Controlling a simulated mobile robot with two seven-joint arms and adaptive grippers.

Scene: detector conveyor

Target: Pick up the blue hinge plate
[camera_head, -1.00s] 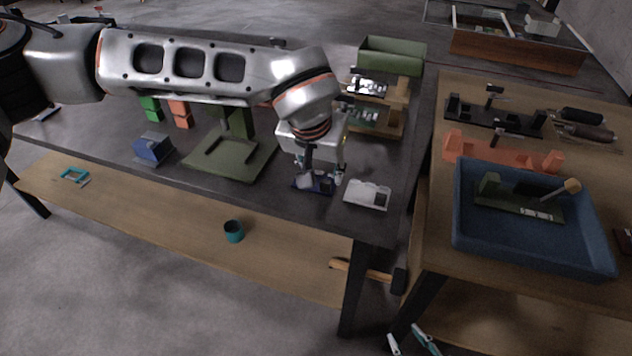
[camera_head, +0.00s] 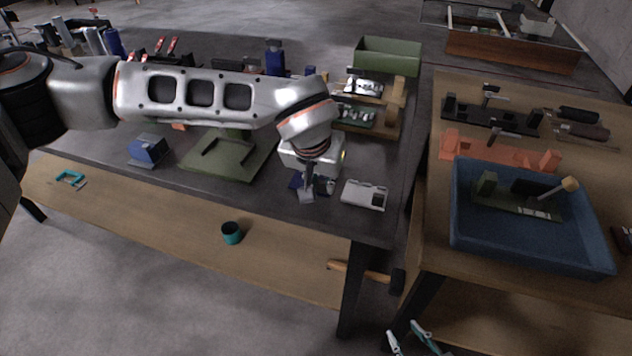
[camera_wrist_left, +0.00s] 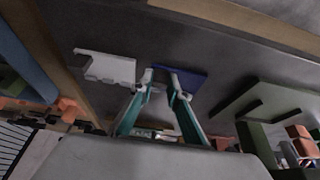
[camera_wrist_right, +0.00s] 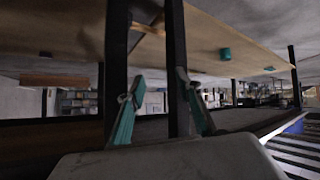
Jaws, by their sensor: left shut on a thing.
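The blue hinge plate (camera_head: 295,182) is at the front right of the dark table, left of a white-and-grey part. My left gripper (camera_head: 308,193) reaches down over it from above and hides most of it in the head view. In the left wrist view the plate (camera_wrist_left: 192,80) is at the fingertips of my left gripper (camera_wrist_left: 162,80), which is shut on it with a narrow gap between the tips. I cannot tell whether it is clear of the table. My right gripper (camera_wrist_right: 155,95) is open and empty, low in front of the tables; its tips (camera_head: 405,338) show at the bottom.
The white-and-grey part (camera_head: 365,194) lies close to the right of the left gripper. A green fixture (camera_head: 225,160) and a blue block (camera_head: 148,150) stand to the left. A wooden rack (camera_head: 385,118) is behind. A blue tray (camera_head: 480,245) sits on the right table.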

